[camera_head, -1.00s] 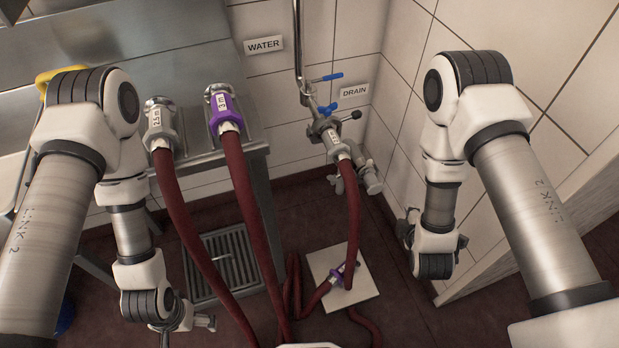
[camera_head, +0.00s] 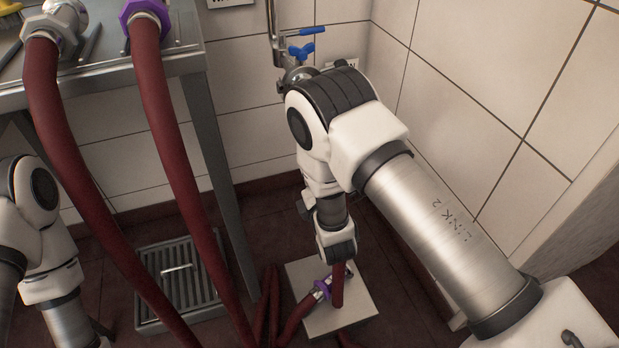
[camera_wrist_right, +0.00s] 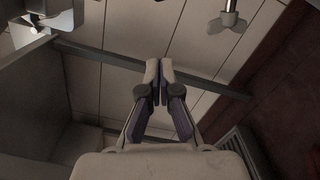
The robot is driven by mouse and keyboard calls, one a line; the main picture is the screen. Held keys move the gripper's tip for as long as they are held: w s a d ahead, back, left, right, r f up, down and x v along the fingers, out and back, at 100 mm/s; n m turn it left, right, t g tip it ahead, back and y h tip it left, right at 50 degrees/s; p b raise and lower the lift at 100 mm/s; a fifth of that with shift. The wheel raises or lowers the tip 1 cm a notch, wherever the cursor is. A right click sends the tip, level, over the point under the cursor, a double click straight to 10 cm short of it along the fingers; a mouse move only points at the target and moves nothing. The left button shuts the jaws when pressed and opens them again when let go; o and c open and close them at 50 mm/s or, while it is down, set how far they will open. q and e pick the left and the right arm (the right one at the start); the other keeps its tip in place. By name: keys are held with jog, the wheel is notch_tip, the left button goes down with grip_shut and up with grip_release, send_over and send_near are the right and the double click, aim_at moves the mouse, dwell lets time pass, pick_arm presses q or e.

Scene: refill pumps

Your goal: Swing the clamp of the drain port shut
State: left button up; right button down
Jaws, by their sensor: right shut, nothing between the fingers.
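In the head view, my right arm covers most of the drain port; only a bit of grey metal fitting (camera_head: 290,76) shows left of my elbow, below the blue handles (camera_head: 302,50). The port's clamp is hidden there, so I cannot tell its position. In the right wrist view, a metal wing-shaped piece (camera_wrist_right: 228,20) hangs at the top, right of and apart from my right gripper (camera_wrist_right: 158,66). It may belong to the clamp. The right gripper is shut and empty, its fingertips together. My left arm is at the lower left of the head view; its gripper is out of sight.
Two dark red hoses (camera_head: 165,130) hang from the steel bench (camera_head: 120,75) on the left. A floor grate (camera_head: 165,315) lies below. A tiled wall (camera_head: 480,80) stands on the right.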

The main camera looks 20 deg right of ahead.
jog(key=w+d+r+b, duration=0.1)
jog(key=w+d+b, duration=0.2)
jog(key=w, duration=0.4)
jog(key=shift+d+r, duration=0.2)
jog(key=shift+d, duration=0.2)
jog(key=shift+w+d+r, duration=0.1)
